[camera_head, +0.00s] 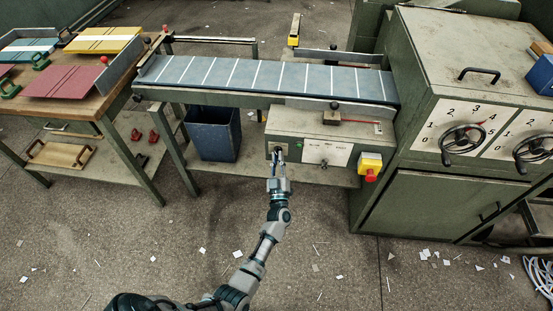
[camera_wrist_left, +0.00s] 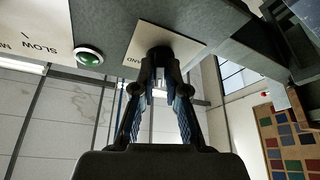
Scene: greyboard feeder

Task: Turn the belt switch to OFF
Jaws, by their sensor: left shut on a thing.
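The belt switch is a dark knob (camera_wrist_left: 159,51) on a pale label plate (camera_wrist_left: 190,45) on the front of the control box (camera_head: 345,131). Only the letters "AND" show on the plate; the knob's pointing direction is hidden by the fingers. My left gripper (camera_head: 277,156) reaches the left part of the box front, below the belt (camera_head: 265,76). In the left wrist view, my left gripper (camera_wrist_left: 160,70) has its two fingers closed on the knob from both sides. My right gripper is in neither view.
A green button (camera_wrist_left: 88,56) sits beside the switch plate. A yellow box with a red button (camera_head: 370,167) is at the box's right end. A dark blue bin (camera_head: 212,133) stands under the belt. A green machine with handwheels (camera_head: 462,138) stands to the right.

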